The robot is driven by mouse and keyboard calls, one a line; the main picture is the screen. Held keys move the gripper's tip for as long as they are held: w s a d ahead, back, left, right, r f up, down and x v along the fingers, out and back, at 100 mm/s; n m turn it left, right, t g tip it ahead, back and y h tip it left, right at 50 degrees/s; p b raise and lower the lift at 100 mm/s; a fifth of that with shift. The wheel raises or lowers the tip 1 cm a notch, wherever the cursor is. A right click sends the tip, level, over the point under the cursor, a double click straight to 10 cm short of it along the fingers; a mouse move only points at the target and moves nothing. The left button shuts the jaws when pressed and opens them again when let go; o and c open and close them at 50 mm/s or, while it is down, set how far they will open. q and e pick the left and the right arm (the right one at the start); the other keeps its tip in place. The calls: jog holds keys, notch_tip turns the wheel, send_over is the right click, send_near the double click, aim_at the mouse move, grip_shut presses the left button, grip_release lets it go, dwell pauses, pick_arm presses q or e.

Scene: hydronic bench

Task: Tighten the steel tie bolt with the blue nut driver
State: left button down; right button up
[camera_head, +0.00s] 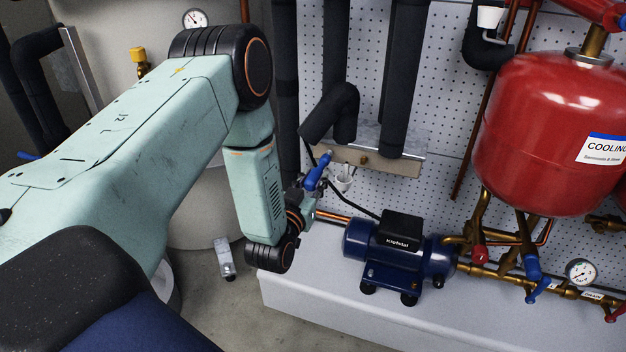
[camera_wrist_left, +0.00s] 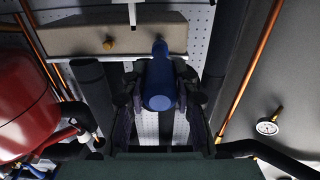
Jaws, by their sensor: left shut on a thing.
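The blue nut driver (camera_head: 318,172) is in my left gripper (camera_head: 309,186), tilted with its upper end overlapping the left end of a beige plate (camera_head: 385,164). In the left wrist view the driver (camera_wrist_left: 160,85) sits between the two dark fingers of my left gripper (camera_wrist_left: 160,103), and its far end lies over the plate (camera_wrist_left: 70,38). I cannot tell whether it touches the plate. The steel tie bolt is not clearly visible; the driver may hide it. A brass-coloured bolt head (camera_head: 363,159) shows on the plate to the right of the driver. My right gripper is not in view.
A blue pump (camera_head: 400,245) stands on the grey ledge (camera_head: 300,290) to the right of my left gripper. A red tank (camera_head: 545,135) hangs farther right above brass pipes. Black insulated pipes (camera_head: 405,70) run above the plate. A black cable passes near the gripper.

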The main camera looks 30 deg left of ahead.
pick_arm(q)
jog(key=shift+x, duration=1)
jog(key=shift+w+a, duration=0.1)
dwell(0.4)
jog(key=m, duration=0.5)
jog(key=shift+m, duration=0.3)
jog(key=m, duration=1)
jog(key=shift+m, duration=3.4)
